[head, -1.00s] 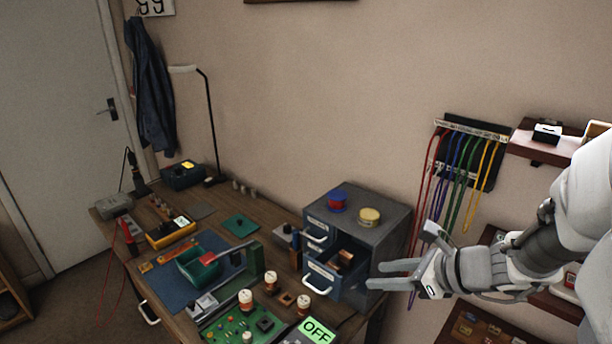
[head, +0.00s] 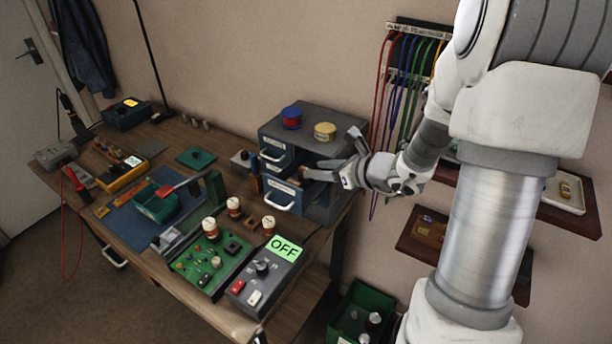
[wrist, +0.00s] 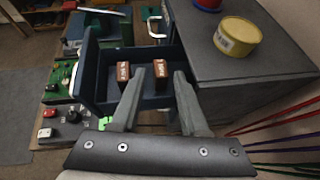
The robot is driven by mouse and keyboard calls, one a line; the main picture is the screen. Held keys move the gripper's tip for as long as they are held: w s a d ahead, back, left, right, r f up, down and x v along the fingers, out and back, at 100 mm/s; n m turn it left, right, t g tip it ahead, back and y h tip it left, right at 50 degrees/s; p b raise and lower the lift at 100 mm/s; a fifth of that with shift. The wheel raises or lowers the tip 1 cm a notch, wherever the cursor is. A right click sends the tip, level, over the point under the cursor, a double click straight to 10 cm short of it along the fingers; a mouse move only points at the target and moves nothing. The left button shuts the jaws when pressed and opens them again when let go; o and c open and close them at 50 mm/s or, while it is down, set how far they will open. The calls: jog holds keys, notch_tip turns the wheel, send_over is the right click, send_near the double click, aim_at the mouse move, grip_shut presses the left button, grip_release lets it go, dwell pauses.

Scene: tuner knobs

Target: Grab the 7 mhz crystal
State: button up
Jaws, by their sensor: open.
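The open drawer (wrist: 98,85) of the blue-grey cabinet (head: 338,122) holds two brown labelled blocks, which look like crystals. One block (wrist: 123,71) stands on the left in the wrist view, the other block (wrist: 160,69) on the right. Their labels are too small to read, so I cannot tell which is 7 MHz. My gripper (wrist: 159,73) is open over the drawer, with the right block showing between its fingertips and the left block outside the left finger. I cannot tell if the fingers touch it. In the head view my gripper (head: 316,170) largely hides the drawer's contents.
A yellow tin (wrist: 237,36) and a red-blue spool (head: 291,117) sit on the cabinet top beside the drawer. Coloured cables (head: 402,85) hang on the wall at right. A green circuit board (head: 208,258) and an OFF-labelled box (head: 265,272) lie in front.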

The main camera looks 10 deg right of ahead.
jog(key=shift+x, duration=2.75)
jog(key=shift+d+f, duration=0.1)
grip_shut()
